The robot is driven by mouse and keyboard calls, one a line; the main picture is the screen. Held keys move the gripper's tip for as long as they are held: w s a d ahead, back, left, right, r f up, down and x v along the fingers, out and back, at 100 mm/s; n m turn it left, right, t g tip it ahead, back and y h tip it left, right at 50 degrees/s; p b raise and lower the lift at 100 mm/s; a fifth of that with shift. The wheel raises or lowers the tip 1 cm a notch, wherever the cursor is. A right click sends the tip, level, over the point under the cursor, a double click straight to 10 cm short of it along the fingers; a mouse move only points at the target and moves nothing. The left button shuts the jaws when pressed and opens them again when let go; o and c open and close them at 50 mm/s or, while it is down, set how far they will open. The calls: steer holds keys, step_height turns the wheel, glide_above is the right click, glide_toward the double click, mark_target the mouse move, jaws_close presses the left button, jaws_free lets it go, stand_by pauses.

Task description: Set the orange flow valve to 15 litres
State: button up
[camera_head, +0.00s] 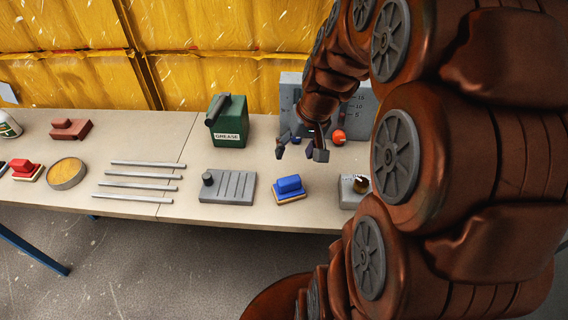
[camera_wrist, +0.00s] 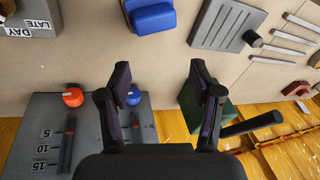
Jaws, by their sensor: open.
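The orange flow valve (camera_head: 339,137) is a round knob low on the front of an upright grey panel (camera_head: 291,88) at the back of the table. In the wrist view the orange valve (camera_wrist: 73,97) lies left of my fingers, in line with a dark gauge strip marked 5, 10 and 15. The gauge's reading cannot be told. A blue knob (camera_wrist: 133,96) is beside it, partly behind my left finger. My gripper (camera_head: 301,152) is open and empty in front of the panel, left of the orange valve. Its two fingers (camera_wrist: 158,88) are apart and clear of the orange valve.
A green grease can (camera_head: 230,122) stands left of the panel. A blue-handled block (camera_head: 289,189), a ribbed grey plate (camera_head: 227,187) and a grey DAY/LATE box (camera_head: 350,198) lie nearer the front edge. Several rods lie further left. My arm hides the table's right side.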

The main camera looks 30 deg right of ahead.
steer(key=s+a+r+n+g, duration=0.1)
steer(key=s+a, duration=0.2)
steer(key=a, duration=0.2)
steer(key=shift+s+a+p, duration=0.35)
steer(key=shift+s, duration=0.05)
steer(key=shift+r, duration=0.1)
